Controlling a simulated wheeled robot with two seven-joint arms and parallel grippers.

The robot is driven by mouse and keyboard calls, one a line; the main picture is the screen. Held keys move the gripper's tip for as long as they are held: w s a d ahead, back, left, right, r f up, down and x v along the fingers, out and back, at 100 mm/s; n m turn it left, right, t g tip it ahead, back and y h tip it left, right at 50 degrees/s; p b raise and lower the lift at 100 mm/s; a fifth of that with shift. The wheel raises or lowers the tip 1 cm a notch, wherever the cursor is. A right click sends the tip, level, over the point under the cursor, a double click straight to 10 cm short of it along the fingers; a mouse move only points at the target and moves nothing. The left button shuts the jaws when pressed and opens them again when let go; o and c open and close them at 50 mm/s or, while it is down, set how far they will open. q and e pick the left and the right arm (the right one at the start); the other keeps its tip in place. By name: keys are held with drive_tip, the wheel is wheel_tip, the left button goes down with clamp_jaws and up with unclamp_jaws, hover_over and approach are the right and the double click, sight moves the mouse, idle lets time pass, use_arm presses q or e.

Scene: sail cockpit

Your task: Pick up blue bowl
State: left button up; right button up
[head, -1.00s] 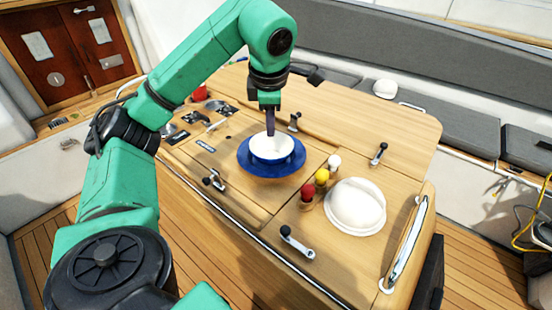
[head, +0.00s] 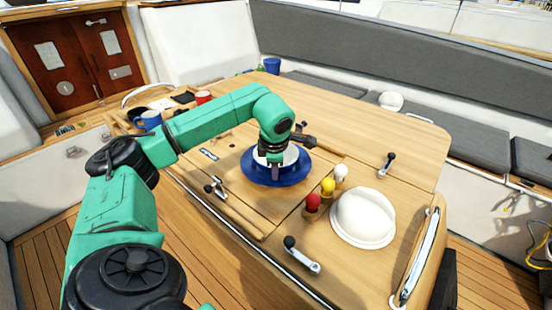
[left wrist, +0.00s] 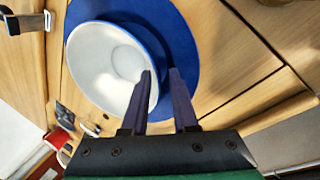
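The blue bowl (head: 290,156), white inside, sits upright on a blue plate (head: 251,172) on the wooden table. My left gripper (head: 276,170) is low over the bowl and hides part of it. In the left wrist view the bowl (left wrist: 105,60) and plate (left wrist: 187,45) lie below the fingers. My left gripper (left wrist: 161,72) is open there, with one finger over the bowl's white inside and the other outside its rim, over the plate. The rim appears between the fingers; contact is not clear. My right gripper is not in view.
A red mug (head: 203,97), a blue mug (head: 150,120) and a blue cup (head: 272,65) are farther back. Metal winch handles (head: 301,253) lie around.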

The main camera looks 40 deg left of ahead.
use_arm(q)
clamp_jaws()
idle(1.4)
